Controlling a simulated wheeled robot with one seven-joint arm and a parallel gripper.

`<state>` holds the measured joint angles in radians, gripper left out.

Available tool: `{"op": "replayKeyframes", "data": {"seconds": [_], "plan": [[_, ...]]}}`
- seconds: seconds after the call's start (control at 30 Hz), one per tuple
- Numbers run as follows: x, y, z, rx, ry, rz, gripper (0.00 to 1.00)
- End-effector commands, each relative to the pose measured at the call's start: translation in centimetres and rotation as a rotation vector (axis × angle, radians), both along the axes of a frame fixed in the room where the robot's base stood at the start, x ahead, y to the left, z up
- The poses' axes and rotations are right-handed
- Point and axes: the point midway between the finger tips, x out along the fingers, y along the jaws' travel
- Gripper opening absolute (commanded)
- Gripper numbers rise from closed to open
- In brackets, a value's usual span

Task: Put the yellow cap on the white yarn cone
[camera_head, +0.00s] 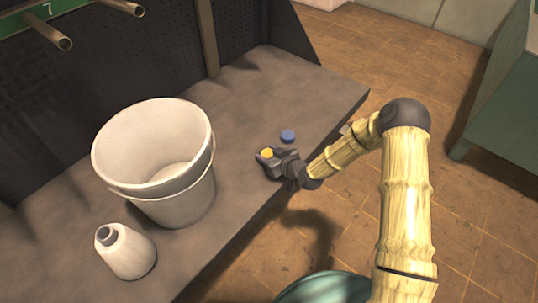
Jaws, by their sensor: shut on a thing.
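The yellow cap (266,153) is between the fingers of my gripper (266,158), near the right part of the grey bench. My gripper is shut on it, low over the bench top; I cannot tell whether the cap touches the bench. The white yarn cone (127,252) stands at the front left of the bench, with a grey tip (106,235) at its top. It is well to the left of my gripper, past the bucket.
A large white bucket (183,203) stands between my gripper and the cone. A blue cap (288,136) lies just behind my gripper. The bench top (262,97) is clear toward the back right. A dark panel with pegs (125,7) rises behind.

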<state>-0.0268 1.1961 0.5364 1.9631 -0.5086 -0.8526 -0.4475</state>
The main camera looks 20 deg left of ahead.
Motion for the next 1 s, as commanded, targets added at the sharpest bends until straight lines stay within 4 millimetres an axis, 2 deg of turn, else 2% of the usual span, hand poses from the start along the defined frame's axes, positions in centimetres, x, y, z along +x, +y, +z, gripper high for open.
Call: {"op": "replayKeyframes", "data": {"seconds": [0.13, 0.23, 0.5, 0.63, 0.77, 1.0], "plan": [[0.0, 0.0, 0.7, 0.0, -0.001, 0.0, 0.25], [0.0, 0.0, 2.0, 0.0, -0.001, 0.0, 0.25], [0.0, 0.1, 7.2, 0.0, -0.003, 0.002, 0.25], [-0.1, 0.2, 9.2, 0.001, -0.001, 0.002, 0.25], [-0.1, 0.1, 10.0, 0.0, 0.0, 0.002, 0.25], [0.0, 0.1, 10.0, 0.0, 0.0, 0.001, 0.25]]}}
